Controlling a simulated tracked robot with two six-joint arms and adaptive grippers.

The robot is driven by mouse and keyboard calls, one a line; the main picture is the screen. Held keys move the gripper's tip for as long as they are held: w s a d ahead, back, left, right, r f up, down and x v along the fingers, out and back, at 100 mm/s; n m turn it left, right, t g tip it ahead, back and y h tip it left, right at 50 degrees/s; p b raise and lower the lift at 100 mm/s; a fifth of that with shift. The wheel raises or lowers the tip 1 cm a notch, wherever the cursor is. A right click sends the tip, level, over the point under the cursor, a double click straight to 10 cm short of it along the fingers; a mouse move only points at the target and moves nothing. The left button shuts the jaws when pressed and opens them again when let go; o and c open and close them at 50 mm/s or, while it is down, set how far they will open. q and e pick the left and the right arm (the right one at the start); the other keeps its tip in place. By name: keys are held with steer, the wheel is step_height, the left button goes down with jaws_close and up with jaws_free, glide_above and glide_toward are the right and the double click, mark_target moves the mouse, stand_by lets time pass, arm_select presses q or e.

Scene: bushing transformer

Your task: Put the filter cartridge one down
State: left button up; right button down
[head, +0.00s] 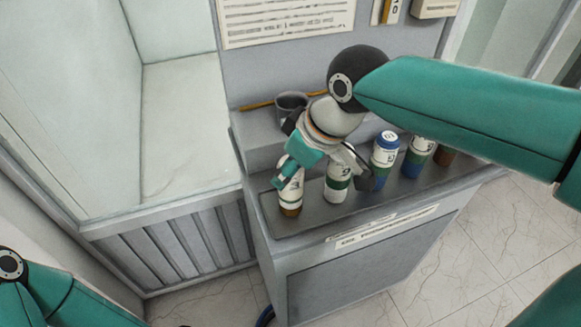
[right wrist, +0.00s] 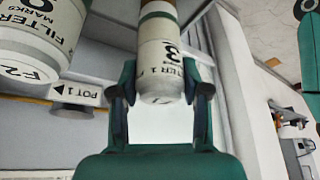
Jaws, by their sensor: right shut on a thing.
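Filter cartridge one (head: 291,197), white with a green band and a brown base, is at the left end of the cabinet's grey top. My right gripper (head: 305,160) is shut on its upper part; a finger hides some of it. In the right wrist view the cartridge (right wrist: 163,62), marked FILTER 1, sits between the two fingertips (right wrist: 160,90). It looks upright, its base at or close to the surface; I cannot tell if it touches. My left gripper is out of the head view; only part of that arm shows.
Filter two (head: 338,188) stands close to the right; it also shows in the wrist view (right wrist: 42,35). A blue-capped cartridge (head: 384,158) and others stand farther right. A dark pot (head: 290,103) is on the ledge behind. The cabinet's front edge (head: 345,235) is near.

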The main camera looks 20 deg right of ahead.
steer(key=c, duration=0.6)
jaws_free()
steer(key=shift+o, duration=0.2)
steer(key=p+v, duration=0.1)
steer(key=v, duration=1.1)
